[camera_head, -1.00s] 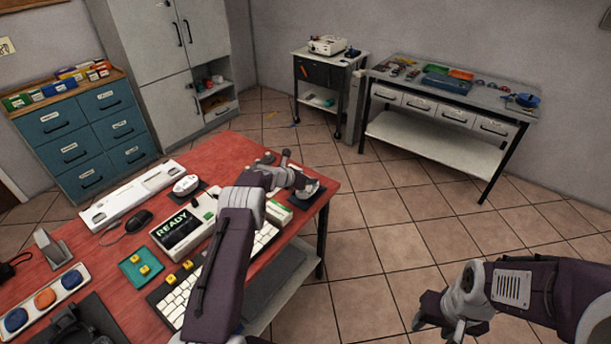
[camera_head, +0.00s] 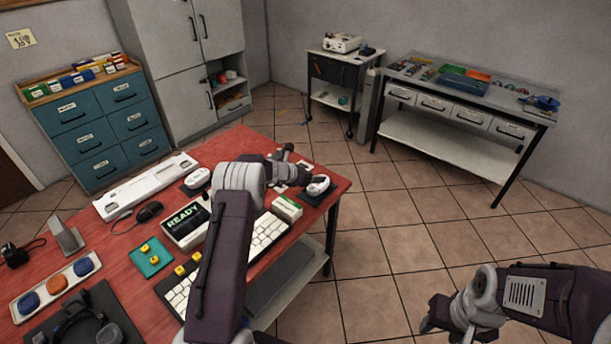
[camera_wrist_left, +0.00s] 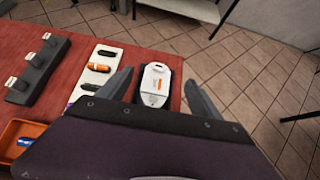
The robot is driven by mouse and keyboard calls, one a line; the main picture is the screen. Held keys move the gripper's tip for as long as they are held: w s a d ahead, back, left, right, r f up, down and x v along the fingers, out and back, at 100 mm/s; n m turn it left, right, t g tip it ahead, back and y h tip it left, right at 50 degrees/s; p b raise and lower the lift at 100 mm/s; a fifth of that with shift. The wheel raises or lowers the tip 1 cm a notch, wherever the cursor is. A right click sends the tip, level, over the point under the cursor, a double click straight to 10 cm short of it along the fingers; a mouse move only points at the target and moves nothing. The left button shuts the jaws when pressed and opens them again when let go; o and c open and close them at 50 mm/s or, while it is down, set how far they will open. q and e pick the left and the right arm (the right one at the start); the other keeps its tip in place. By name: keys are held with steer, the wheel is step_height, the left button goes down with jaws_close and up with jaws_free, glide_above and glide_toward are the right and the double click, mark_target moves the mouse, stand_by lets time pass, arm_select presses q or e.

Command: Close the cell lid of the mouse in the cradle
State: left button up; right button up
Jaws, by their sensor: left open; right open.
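A white mouse (camera_head: 318,184) rests on a dark cradle (camera_head: 307,199) at the table's right corner. In the left wrist view the mouse (camera_wrist_left: 155,80) shows orange marks on its upper face, and the dark cradle (camera_wrist_left: 137,92) shows around it. I cannot tell how its cell lid stands. My left gripper (camera_head: 298,168) is open and empty, just left of the mouse in the head view. In the left wrist view the fingers of this gripper (camera_wrist_left: 160,76) show on either side of the mouse, apart from it. My right gripper (camera_head: 445,320) is empty and open, off the table over the floor.
A white holder (camera_wrist_left: 90,83) with dark and orange pieces lies beside the cradle. A second white mouse (camera_head: 197,178), the READY display box (camera_head: 186,222), a keyboard (camera_head: 265,235) and a teal tray (camera_head: 148,262) stand on the red table. Open floor lies beyond the table's right edge.

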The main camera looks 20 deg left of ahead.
arm_select(q)
steer(key=v, duration=0.4)
